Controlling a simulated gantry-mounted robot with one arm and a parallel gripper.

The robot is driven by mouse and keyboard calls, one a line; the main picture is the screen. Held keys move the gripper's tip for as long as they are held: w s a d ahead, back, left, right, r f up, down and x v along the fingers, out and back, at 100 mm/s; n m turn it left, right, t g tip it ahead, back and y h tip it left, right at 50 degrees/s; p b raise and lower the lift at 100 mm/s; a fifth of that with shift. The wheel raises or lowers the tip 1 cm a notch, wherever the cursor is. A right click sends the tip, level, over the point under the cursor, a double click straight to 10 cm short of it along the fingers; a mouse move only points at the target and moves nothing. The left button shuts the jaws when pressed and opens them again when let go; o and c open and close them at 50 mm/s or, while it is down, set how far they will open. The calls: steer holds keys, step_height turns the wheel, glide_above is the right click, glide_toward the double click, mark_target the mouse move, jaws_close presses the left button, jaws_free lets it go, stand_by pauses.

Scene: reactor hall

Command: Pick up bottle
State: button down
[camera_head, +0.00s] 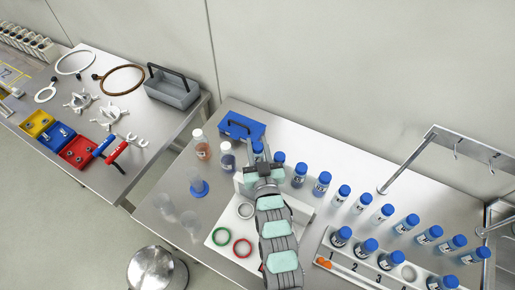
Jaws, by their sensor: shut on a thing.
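Several bottles with blue caps stand in a line across the right-hand table, such as this bottle (322,184). My gripper (260,163) is over the back left of that table, seen from behind and above. It is shut on a bottle (258,148) whose blue cap shows just past the fingers. The lower part of this bottle is hidden by my gripper, so I cannot tell whether it touches the table. Another blue-capped bottle (279,158) stands close to its right.
A numbered white rack (345,262) holds several bottles at the front right. A blue box (240,126) lies behind my gripper. Two white-capped bottles (202,145) stand to the left. Green (221,237) and red rings lie on a white board. A metal frame (440,135) rises at right.

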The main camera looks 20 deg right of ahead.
step_height(320, 180, up, 19)
steer(key=b, duration=0.1)
steer(key=shift+b, duration=0.35)
steer(key=shift+r, duration=0.1)
steer(key=c, duration=1.5)
jaws_free()
steer(key=shift+c, duration=0.2)
jaws_close()
